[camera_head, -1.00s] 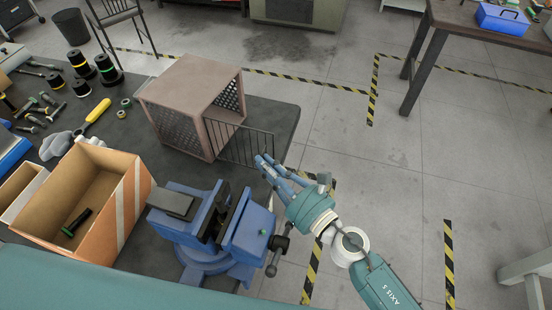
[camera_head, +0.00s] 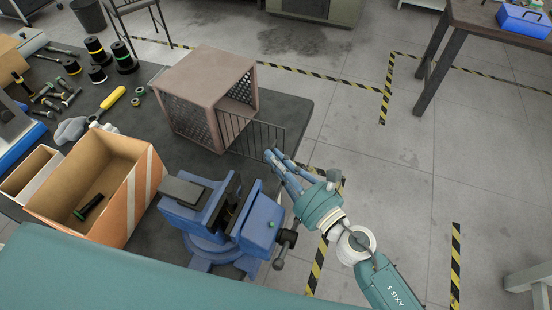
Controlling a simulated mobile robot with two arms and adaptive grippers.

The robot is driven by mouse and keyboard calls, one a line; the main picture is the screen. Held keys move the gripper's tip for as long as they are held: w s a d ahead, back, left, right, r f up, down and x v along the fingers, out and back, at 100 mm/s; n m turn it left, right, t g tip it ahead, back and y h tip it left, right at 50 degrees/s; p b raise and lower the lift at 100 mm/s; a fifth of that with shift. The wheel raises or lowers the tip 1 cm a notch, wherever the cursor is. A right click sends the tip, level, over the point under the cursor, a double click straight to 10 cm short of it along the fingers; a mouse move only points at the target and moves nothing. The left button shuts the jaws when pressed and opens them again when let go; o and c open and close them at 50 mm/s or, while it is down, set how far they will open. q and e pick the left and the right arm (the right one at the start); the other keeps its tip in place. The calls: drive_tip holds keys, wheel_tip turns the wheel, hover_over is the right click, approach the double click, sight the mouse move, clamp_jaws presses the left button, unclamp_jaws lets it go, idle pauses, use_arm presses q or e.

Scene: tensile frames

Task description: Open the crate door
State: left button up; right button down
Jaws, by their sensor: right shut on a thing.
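The crate (camera_head: 203,82) is a brownish-pink box with mesh sides, standing on the dark workbench. Its barred door (camera_head: 254,137) stands swung out from the crate's front right side, so the opening shows. My right gripper (camera_head: 272,157) is at the door's free lower corner, with its blue fingers shut on the door's edge. The fingertips partly cover that corner. My left gripper is not in the view.
A blue vise (camera_head: 258,227) stands close to my right gripper, at the bench's front edge. An open cardboard box (camera_head: 137,198) is left of it. Bolts, spools and a yellow-handled screwdriver (camera_head: 113,98) lie at the left.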

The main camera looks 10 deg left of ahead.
idle(0.3)
drive_tip(key=c, duration=1.8)
unclamp_jaws()
drive_tip(key=v, duration=1.2)
